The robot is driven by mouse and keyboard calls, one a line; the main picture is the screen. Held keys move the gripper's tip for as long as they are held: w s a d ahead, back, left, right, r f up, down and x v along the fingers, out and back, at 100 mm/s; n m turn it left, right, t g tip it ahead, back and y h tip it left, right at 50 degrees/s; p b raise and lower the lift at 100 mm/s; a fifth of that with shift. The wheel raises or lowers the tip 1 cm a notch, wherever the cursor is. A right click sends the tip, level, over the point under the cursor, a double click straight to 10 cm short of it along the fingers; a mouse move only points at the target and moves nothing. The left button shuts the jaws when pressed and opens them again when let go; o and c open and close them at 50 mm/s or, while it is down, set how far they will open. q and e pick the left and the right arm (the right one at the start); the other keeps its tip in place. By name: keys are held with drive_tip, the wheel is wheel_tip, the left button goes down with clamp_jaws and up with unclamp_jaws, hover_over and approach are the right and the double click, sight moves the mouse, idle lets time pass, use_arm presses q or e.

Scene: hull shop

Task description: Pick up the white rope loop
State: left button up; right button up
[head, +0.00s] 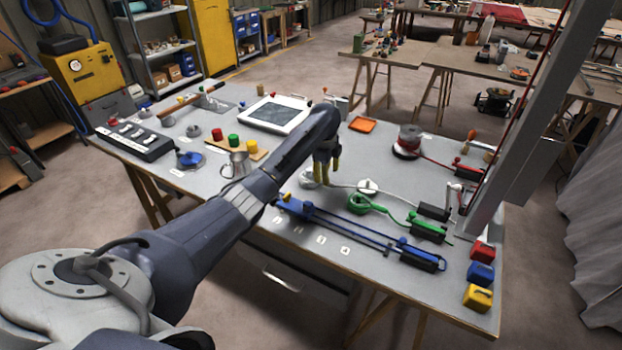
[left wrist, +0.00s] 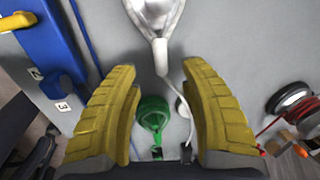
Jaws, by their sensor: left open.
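The white rope loop (head: 308,179) lies on the grey table, partly hidden behind my left gripper in the head view. In the left wrist view, the white rope loop (left wrist: 156,14) is at the top edge and partly cut off. Its narrow neck and white rope run down between the yellow fingertips. My left gripper (head: 329,170) is open above the table beside the loop. In the left wrist view, its fingers (left wrist: 160,68) are wide apart, with nothing clamped between them. My right gripper is not in view.
A green rope loop (head: 360,204) lies close by; it also shows in the left wrist view (left wrist: 153,112). A blue rail device (head: 294,207) lies in front. A red spool (head: 409,138) and an orange tray (head: 362,125) are behind. A grey post (head: 535,110) rises at right.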

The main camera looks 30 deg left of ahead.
use_arm(q)
drive_tip(key=shift+w+f, duration=0.25)
drive_tip(key=shift+f, duration=1)
drive_tip(key=shift+w+f, duration=0.25)
drive_tip(key=shift+f, duration=0.95)
drive_tip(key=shift+c, duration=0.5)
clamp_jaws()
